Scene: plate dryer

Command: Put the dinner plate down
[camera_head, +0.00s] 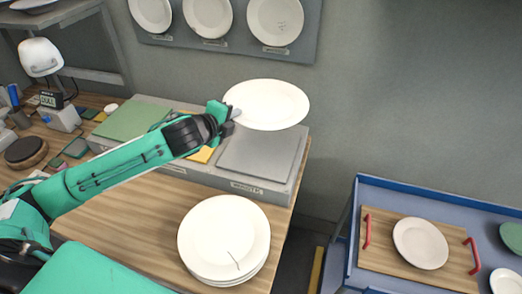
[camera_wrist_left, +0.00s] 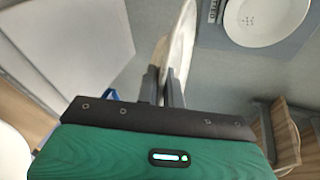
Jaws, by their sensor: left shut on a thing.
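A white dinner plate (camera_head: 272,103) is held by its left edge in my left gripper (camera_head: 231,114). It appears to be above or just behind the grey pad (camera_head: 262,152) at the right end of the bench; its exact height cannot be told. In the left wrist view the fingers (camera_wrist_left: 162,88) are shut on the rim of the plate (camera_wrist_left: 183,42), which shows nearly edge-on. A stack of white plates (camera_head: 223,238) sits on the wooden bench nearer to me. The top plate has a dark line on it. My right gripper is not in view.
A green pad (camera_head: 132,119) lies left of the grey one. White plates (camera_head: 275,20) hang on a wall panel behind. A blue-edged cart (camera_head: 440,188) at right holds a wooden tray (camera_head: 375,262) with a plate (camera_head: 420,243). A gap separates bench and cart.

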